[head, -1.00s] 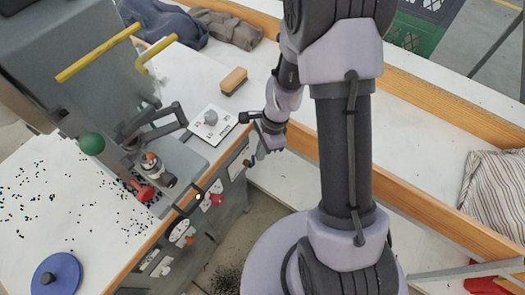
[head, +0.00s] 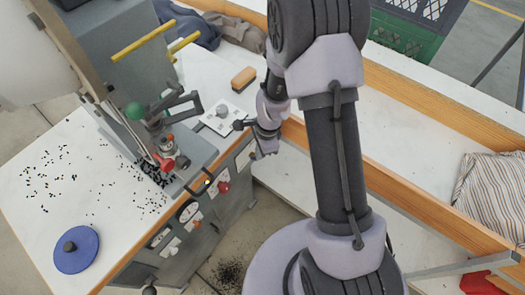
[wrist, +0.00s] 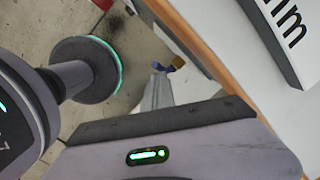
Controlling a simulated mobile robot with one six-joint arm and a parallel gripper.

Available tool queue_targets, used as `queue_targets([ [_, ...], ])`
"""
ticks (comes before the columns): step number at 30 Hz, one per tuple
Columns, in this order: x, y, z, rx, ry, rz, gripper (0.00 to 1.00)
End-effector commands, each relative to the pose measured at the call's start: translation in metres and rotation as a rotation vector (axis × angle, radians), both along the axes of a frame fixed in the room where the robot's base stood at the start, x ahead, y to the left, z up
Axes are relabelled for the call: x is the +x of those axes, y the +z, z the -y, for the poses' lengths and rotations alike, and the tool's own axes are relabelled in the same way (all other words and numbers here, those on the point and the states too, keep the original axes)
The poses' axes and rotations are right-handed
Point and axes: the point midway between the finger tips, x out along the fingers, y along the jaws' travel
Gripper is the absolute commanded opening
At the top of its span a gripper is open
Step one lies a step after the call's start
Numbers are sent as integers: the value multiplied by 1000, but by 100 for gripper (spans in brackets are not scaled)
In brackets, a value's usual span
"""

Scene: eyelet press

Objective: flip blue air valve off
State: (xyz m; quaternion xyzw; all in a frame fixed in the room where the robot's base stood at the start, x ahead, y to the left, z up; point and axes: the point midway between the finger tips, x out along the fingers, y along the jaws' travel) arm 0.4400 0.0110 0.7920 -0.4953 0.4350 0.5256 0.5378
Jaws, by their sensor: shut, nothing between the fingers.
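The blue air valve shows in the wrist view as a small blue handle (wrist: 157,66) beside a brass-coloured body (wrist: 177,62). It lies just beyond the tips of my gripper (wrist: 158,88). The fingers are together and hold nothing; I cannot tell whether they touch the handle. In the head view my gripper (head: 268,150) hangs beside the bench's front wooden edge, right of the press's control panel.
A wooden-handled brush (head: 243,78) lies behind. A wooden rail borders the right.

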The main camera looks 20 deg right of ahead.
Motion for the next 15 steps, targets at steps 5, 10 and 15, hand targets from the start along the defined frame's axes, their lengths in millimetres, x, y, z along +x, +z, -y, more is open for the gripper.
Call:
queue_targets([
  [5,-6,0,-7,0,-1,-2,0],
  [10,-10,-1,-13,-61,3,42,0],
  [15,-12,-4,-15,-96,2,68,0],
])
